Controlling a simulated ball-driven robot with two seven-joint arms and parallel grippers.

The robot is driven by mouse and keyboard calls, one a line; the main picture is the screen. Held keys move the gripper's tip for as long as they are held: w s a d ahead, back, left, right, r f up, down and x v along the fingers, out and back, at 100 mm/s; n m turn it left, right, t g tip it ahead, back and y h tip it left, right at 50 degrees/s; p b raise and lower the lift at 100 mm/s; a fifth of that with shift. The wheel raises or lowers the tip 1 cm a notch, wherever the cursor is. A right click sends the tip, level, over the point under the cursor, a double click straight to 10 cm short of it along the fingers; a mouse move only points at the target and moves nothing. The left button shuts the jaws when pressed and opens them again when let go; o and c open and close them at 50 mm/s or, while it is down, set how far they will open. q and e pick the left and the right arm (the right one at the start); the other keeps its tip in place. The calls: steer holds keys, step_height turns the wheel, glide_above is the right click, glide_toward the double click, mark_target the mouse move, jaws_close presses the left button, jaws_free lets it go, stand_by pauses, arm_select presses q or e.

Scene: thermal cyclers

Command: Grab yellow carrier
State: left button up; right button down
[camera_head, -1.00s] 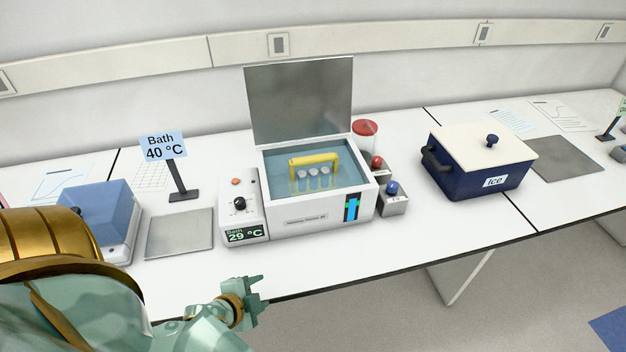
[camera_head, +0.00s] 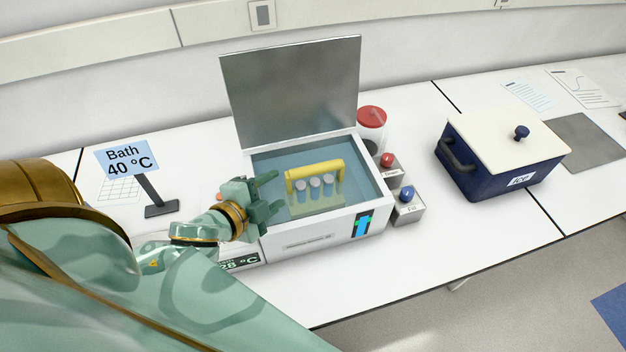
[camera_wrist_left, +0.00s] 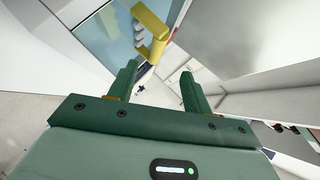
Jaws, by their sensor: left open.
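The yellow carrier (camera_head: 316,170) sits in the open water bath (camera_head: 330,220), with its arched handle on top and several capped tubes in it. It also shows in the left wrist view (camera_wrist_left: 150,28), ahead of the fingers and toward the top. My left gripper (camera_head: 272,192) is open and empty at the left side of the bath, just left of the carrier and apart from it. Its two fingers show spread in the left wrist view (camera_wrist_left: 158,84). My right gripper is not in view.
The raised metal lid (camera_head: 292,95) stands behind the bath. A red-capped jar (camera_head: 370,130) and two small button boxes (camera_head: 406,208) stand right of it. A dark blue ice box (camera_head: 490,165) is farther right. A "Bath 40 °C" sign (camera_head: 127,160) stands at left.

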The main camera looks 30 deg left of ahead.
mark_target(307, 173)
arm_select(q)
steer(key=b+x, duration=0.1)
steer(key=x, duration=0.7)
steer(key=shift+f, duration=0.15)
steer(key=x, duration=0.2)
steer(key=b+x, duration=0.1)
steer(key=x, duration=0.1)
steer(key=d+x, duration=0.1)
steer(key=x, duration=0.1)
steer(key=shift+w+b, duration=0.15)
steer(key=shift+b, duration=0.25)
jaws_close()
